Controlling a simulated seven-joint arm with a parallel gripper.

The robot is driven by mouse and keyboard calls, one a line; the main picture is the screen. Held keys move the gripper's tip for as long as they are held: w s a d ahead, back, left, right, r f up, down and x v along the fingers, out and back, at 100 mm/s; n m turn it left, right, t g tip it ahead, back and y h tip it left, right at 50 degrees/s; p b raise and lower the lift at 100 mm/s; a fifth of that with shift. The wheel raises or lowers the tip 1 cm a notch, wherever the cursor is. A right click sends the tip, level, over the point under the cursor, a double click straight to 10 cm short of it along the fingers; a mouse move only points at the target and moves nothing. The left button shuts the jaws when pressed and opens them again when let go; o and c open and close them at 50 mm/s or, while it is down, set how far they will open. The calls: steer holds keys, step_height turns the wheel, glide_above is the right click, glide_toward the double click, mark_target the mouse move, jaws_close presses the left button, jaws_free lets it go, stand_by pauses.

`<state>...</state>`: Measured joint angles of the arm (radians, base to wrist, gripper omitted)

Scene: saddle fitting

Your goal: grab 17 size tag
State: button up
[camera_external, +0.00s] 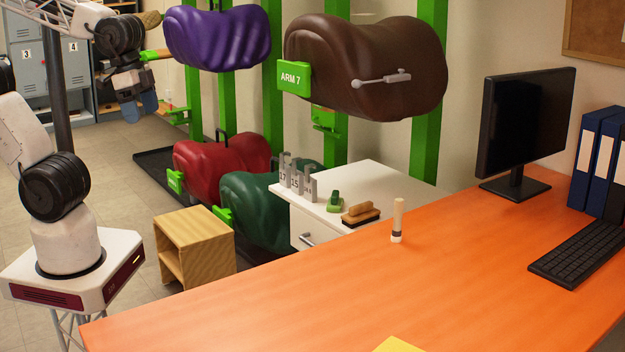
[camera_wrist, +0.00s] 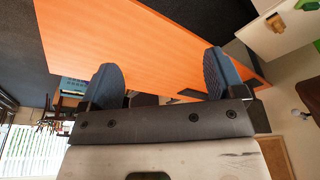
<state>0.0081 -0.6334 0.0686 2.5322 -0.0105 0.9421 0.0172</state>
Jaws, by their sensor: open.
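The size tags are grey metal pieces standing upright in a row on the white cabinet, left of its top. The leftmost one, the 17 size tag (camera_external: 283,172), reads "17". The tag behind its right side (camera_external: 296,180) seems to read "15", and the nearest tag (camera_external: 309,188) has a mark I cannot read surely. My gripper (camera_external: 143,106) is at the upper left in the external view, far from the tags and well above the floor. In the wrist view my gripper (camera_wrist: 162,78) has its two blue fingers wide apart with nothing between them.
The white cabinet (camera_external: 372,180) also bears a green object (camera_external: 335,202) and a brush (camera_external: 361,215). A brown saddle (camera_external: 350,62) on a green rack overhangs behind it. An orange desk (camera_external: 330,300) fills the front. A wooden box (camera_external: 195,245) stands left of the cabinet.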

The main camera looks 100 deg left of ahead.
steer(key=w+a+n+t+y, duration=0.1)
steer(key=w+a+n, duration=0.1)
steer(key=w+a, duration=0.75)
steer(key=w+a+f+n+t+y, duration=0.1)
steer(key=w+a+f, duration=0.4)
steer(key=a, duration=0.4)
steer(key=w+a+f+n+t+y, duration=0.1)
steer(key=w+a+f, duration=0.2)
steer(key=w+a, duration=0.55)
steer(key=w+a+f+n+t+y, duration=0.15)
steer(key=w+a+f, duration=0.3)
steer(key=a, duration=0.65)
steer(key=a+f+y, duration=0.1)
steer(key=a+f, duration=0.2)
steer(key=a, duration=0.4)
steer(key=a+f+y, duration=0.1)
steer(key=a+f, duration=0.3)
steer(key=a, duration=0.3)
steer(key=n+t+y, duration=0.3)
steer(key=n, duration=0.1)
glide_toward(285, 169)
steer(key=shift+g, duration=0.25)
steer(key=a+f, duration=0.1)
steer(key=w+a+f, duration=0.1)
steer(key=a+f, duration=0.1)
steer(key=shift+w+a, duration=0.15)
steer(key=shift+a, duration=0.05)
